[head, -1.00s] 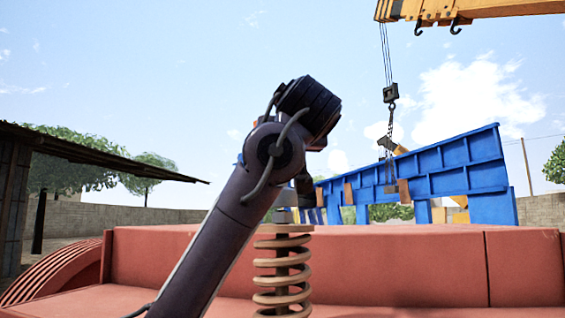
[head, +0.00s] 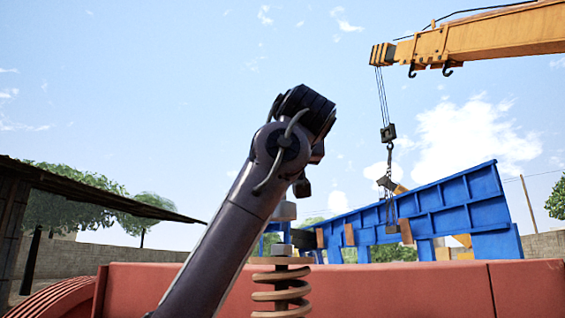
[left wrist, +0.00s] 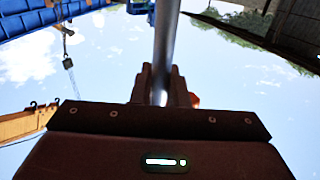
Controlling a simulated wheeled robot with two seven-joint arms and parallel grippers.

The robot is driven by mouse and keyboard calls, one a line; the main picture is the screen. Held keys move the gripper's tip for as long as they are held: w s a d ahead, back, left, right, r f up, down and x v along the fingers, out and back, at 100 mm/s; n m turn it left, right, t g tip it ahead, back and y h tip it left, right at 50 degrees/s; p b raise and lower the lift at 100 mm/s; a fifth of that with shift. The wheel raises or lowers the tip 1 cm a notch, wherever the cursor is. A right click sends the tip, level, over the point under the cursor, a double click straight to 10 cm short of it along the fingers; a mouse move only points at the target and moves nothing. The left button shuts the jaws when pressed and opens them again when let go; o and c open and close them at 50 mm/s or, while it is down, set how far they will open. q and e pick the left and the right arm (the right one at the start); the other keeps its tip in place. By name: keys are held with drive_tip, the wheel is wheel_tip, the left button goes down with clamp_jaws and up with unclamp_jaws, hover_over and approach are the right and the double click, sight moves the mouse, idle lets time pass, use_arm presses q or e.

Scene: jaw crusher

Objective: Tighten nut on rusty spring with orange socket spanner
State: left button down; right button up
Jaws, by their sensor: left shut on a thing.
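My left gripper (left wrist: 161,80) is shut on a grey metal shaft in the left wrist view, which I take to be the spanner (left wrist: 165,40). A small orange patch shows beside the fingers. In the head view my left arm rises from the lower left, and its wrist hides most of the gripper and spanner. A light grey cylinder (head: 284,210), perhaps the socket end, shows just right of my forearm. Below it is the rusty spring (head: 281,296), upright, with a dark nut (head: 282,248) on top. The grey cylinder is above the nut, apart from it. My right gripper is out of view.
A red machine body (head: 410,285) spans the bottom behind the spring. A roofed shed (head: 80,190) stands at the left. The air above the spring's right side is clear.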

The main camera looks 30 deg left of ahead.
use_arm(q)
drive_tip(key=shift+s+f+b, duration=0.1)
drive_tip(key=shift+f+b, duration=0.6)
drive_tip(key=shift+f, duration=0.4)
drive_tip(key=shift+f+b, duration=0.3)
drive_tip(key=shift+f+b, duration=1.45)
drive_tip(key=shift+f, duration=0.15)
drive_tip(key=shift+f+b, duration=0.35)
drive_tip(key=shift+f, duration=0.05)
drive_tip(key=shift+m+t+h+b, duration=0.55)
drive_tip(key=shift+m+t+h, duration=0.45)
drive_tip(key=shift+h, duration=0.4)
drive_tip(key=m+t+h, duration=0.1)
drive_tip(key=m+h, duration=0.2)
drive_tip(key=h, duration=0.1)
drive_tip(key=shift+m+t+h+b, duration=0.3)
drive_tip(key=shift+m+h, duration=0.3)
drive_tip(key=shift+h, duration=0.4)
drive_tip(key=shift+r, duration=0.1)
